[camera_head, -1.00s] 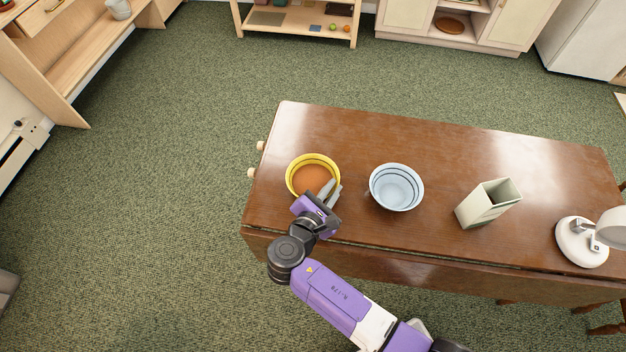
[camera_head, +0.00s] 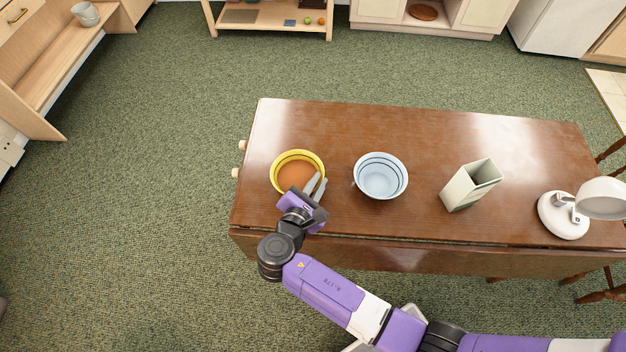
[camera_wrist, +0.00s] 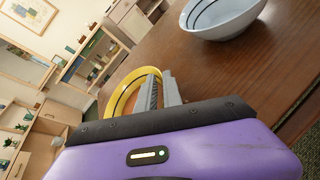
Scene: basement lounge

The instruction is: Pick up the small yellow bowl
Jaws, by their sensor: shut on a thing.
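The small yellow bowl (camera_head: 284,158) has dark lines inside its rim and an orange-brown inside. It is at the left end of the brown table (camera_head: 430,135). My gripper (camera_head: 314,184) is at its right front side, with its fingers shut on the rim.
A light blue bowl (camera_head: 381,178) stands close to the right of my gripper; it also shows in the wrist view (camera_wrist: 222,18). Further right are a pale green square vase (camera_head: 470,185) and a white lamp (camera_head: 563,215). The back of the table is clear.

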